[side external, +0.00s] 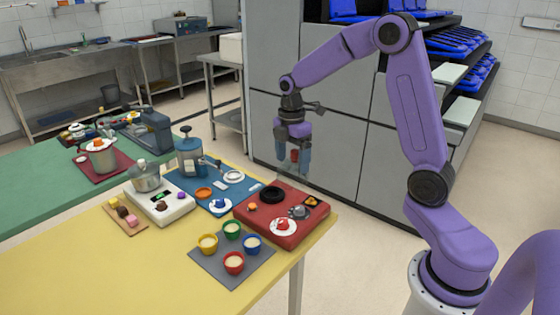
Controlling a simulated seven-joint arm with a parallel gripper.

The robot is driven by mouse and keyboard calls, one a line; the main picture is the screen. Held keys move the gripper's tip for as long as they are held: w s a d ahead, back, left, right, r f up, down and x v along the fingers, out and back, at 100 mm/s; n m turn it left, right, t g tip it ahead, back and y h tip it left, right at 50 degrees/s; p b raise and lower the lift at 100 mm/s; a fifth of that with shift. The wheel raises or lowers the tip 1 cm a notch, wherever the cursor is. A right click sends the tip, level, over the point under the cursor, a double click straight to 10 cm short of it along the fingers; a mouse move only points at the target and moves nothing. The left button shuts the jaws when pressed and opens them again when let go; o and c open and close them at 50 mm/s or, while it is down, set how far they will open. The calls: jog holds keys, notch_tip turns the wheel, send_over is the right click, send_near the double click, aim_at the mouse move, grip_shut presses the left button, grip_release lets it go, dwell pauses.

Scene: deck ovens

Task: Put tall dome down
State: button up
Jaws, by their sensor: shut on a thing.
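My gripper (294,158) points down above the back right part of the table, over the far edge of the red board. It is shut on a small red knob-like part. A faint, see-through shape below the fingers looks like the tall dome (292,176), held upright; its clear wall is hard to make out against the grey cabinet. It appears to hang close above the red board (309,230), but I cannot tell the exact gap. On the board are a black ring (273,194), a white plate with a red item (283,225) and a metal piece (299,212).
A blue board (222,182) with a blue-grey press (190,155) lies left of the red board. A grey mat with several coloured cups (233,262) lies in front. A white scale-like block (160,201) stands further left. The yellow table's front (130,270) is clear.

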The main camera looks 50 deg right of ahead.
aim_at(301, 177)
jog(key=shift+s+a+r, duration=0.15)
jog(key=shift+s+r, duration=0.2)
jog(key=shift+s, duration=0.45)
jog(key=shift+s+a+r, duration=0.2)
jog(key=shift+s+r, duration=0.2)
jog(key=shift+s, duration=0.45)
jog(key=shift+s+a+r, duration=0.15)
jog(key=shift+s+r, duration=0.2)
jog(key=shift+s, duration=0.45)
jog(key=shift+w+a+f+m, duration=0.15)
jog(key=shift+w+a+m, duration=0.2)
jog(key=shift+m, duration=0.35)
jog(key=w+a+f+m+t, duration=0.1)
jog(key=w+a+m, duration=0.2)
jog(key=a+m, duration=0.35)
jog(key=w+a+f+m+y, duration=0.1)
jog(key=w+a+f+m, duration=0.15)
jog(key=m, duration=0.75)
jog(key=w+a+m+t, duration=0.1)
jog(key=w+a+m, duration=0.4)
jog(key=m, duration=0.4)
jog(key=shift+w+a+f, duration=0.5)
jog(key=shift+w+f, duration=1.55)
jog(key=shift+f, duration=0.15)
jog(key=shift+w+a+f, duration=0.45)
jog(key=shift+w+f, duration=1.6)
jog(key=shift+f, duration=0.15)
jog(key=shift+w+a+f, duration=0.5)
jog(key=shift+w+f, duration=1.55)
jog(key=shift+f, duration=0.15)
